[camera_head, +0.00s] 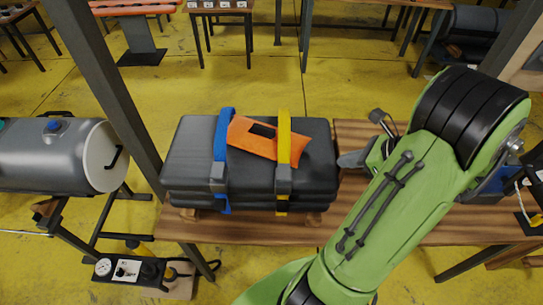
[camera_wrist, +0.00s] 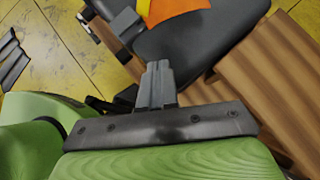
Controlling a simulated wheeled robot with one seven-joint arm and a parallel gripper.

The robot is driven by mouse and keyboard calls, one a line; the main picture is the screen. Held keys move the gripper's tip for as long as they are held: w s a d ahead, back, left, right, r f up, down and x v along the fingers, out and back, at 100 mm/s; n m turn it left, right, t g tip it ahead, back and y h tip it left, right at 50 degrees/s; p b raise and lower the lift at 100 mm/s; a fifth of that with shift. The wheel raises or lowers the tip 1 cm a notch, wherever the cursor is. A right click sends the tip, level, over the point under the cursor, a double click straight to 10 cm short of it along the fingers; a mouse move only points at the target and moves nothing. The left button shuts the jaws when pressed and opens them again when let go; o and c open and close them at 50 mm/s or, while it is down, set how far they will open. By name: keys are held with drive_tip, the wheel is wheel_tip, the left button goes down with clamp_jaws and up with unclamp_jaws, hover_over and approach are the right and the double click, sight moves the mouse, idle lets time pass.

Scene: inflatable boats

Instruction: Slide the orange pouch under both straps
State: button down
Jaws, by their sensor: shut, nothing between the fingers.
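The orange pouch (camera_head: 250,142) with a black patch lies slightly tilted on top of the dark case (camera_head: 187,150). The yellow strap (camera_head: 284,133) crosses over the pouch, and a corner of the pouch sticks out to its right. The pouch's left end meets the blue strap (camera_head: 221,140); I cannot tell whether any of it is under that strap. My gripper (camera_head: 350,159) is shut and empty, just right of the case and apart from the pouch. In the wrist view its closed fingers (camera_wrist: 157,78) point toward the case, with part of the orange pouch (camera_wrist: 178,10) at the top edge.
The case rests on wooden supports on a wooden table (camera_head: 245,231). A metal frame post (camera_head: 110,95) rises left of the case. A gauge box (camera_head: 125,270) is low at front left. The tabletop right of the case is partly hidden by my arm.

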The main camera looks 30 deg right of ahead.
sight(294, 155)
drive_tip(key=b+x, duration=0.2)
drive_tip(key=x, duration=0.7)
drive_tip(key=shift+s+d+f, duration=0.1)
drive_tip(key=shift+d+f, duration=0.05)
drive_tip(key=shift+f, duration=0.1)
drive_tip(key=w, duration=0.1)
drive_tip(key=w+a, duration=0.1)
drive_tip(key=w, duration=0.1)
drive_tip(key=shift+w+f, duration=0.15)
drive_tip(key=shift+f, duration=0.05)
drive_tip(key=shift+w+a, duration=0.15)
drive_tip(key=shift+w, duration=0.2)
drive_tip(key=shift+w+a+r+p, duration=0.1)
drive_tip(key=shift+w+a+p, duration=0.2)
drive_tip(key=shift+w+p, duration=0.25)
drive_tip(key=shift+w+a+r+p, duration=0.1)
drive_tip(key=shift+w+a+p, duration=0.25)
drive_tip(key=shift+w, duration=0.3)
drive_tip(key=shift+w+f, duration=0.2)
drive_tip(key=shift+w, duration=0.2)
drive_tip(key=shift+s, duration=0.2)
